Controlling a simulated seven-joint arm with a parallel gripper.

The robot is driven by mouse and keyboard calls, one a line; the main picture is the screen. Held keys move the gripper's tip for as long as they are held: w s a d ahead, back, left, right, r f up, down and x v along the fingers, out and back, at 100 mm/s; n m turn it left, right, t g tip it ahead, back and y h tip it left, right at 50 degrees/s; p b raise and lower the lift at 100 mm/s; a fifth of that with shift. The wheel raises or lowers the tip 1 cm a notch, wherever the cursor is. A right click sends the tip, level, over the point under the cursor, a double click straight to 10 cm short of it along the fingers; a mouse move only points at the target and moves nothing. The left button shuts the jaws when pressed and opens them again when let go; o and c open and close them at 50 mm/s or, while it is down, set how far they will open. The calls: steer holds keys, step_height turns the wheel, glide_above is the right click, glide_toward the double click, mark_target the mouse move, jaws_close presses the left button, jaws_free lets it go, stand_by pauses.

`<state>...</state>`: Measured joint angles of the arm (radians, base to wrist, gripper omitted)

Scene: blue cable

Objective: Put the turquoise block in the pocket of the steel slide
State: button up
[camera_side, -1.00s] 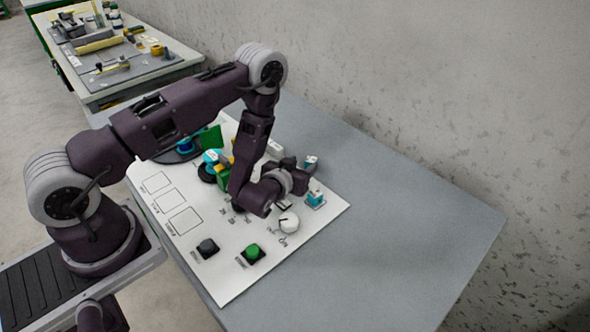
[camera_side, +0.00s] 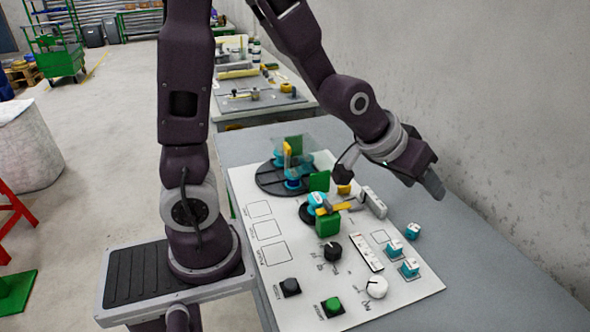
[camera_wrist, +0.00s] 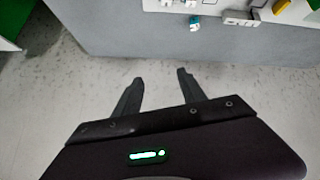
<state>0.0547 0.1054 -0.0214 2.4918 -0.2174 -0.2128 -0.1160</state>
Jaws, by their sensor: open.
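A small turquoise block (camera_side: 413,231) with a white mark lies on the grey table, just off the right edge of the white panel; it also shows in the wrist view (camera_wrist: 195,23). A pale grey bar with recesses (camera_side: 374,203), apparently the steel slide, sits at the panel's right edge; it also shows in the wrist view (camera_wrist: 241,19). Its pocket is too small to make out. My gripper (camera_wrist: 160,77) is open and empty, raised well clear of both. In the side view my gripper (camera_side: 436,186) appears above and right of the slide.
Two turquoise-and-white pieces (camera_side: 395,248) (camera_side: 410,268) stand on the white panel (camera_side: 300,268). It also carries a green block (camera_side: 327,224), a white knob (camera_side: 376,287), a green button (camera_side: 333,306) and a black turntable (camera_side: 268,179). Bare table lies right of the panel.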

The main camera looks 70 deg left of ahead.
steer(key=s+r+m+g, duration=0.1)
steer(key=s+r, duration=0.5)
steer(key=s, duration=0.6)
steer(key=shift+r+m, duration=0.2)
steer(key=shift+m, duration=0.4)
steer(key=shift+o, duration=0.5)
steer(key=s+a+m+g, duration=0.1)
steer(key=s+g, duration=0.1)
steer(key=s, duration=0.9)
steer(key=shift+a+r, duration=0.25)
steer(key=shift+a, duration=0.1)
steer(key=shift+s, duration=0.1)
